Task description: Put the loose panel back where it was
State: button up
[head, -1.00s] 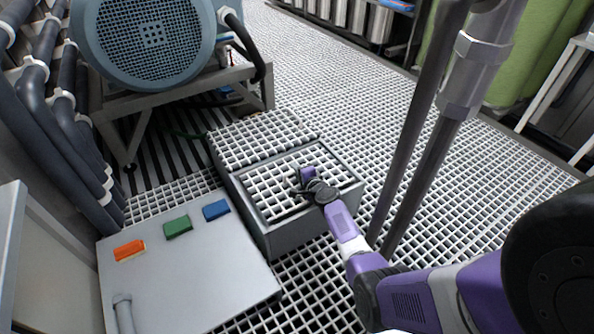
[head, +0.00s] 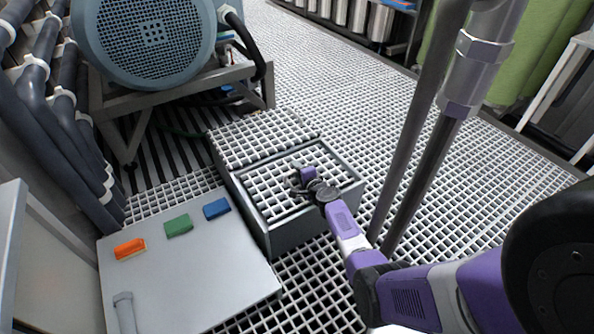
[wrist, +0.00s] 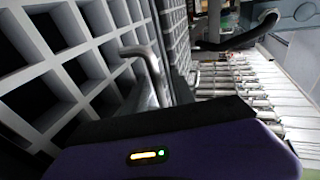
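A white grating panel (head: 270,187) lies within the grey rim of a raised box (head: 296,232) at the middle of the head view. It looks about level with the rim; I cannot tell whether it is fully seated. My gripper (head: 301,182) is down at the panel's middle and hides part of it. In the wrist view the grating (wrist: 45,75) fills the left side, close to my gripper, with a bent metal piece (wrist: 148,65) against it. The fingertips are too hidden to show whether they grip a bar.
A second grating section (head: 262,138) adjoins behind the panel. A grey board (head: 190,280) with orange, green and blue blocks lies at left. A blue motor (head: 150,40) on a stand is behind. Open grating floor (head: 480,190) lies to the right.

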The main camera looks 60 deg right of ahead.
jog(key=p+v, duration=0.4)
jog(key=v, duration=0.3)
jog(key=shift+a+r, duration=0.1)
jog(key=shift+s+a+r, duration=0.1)
jog(key=shift+s+a, duration=0.1)
jog(key=shift+s, duration=0.1)
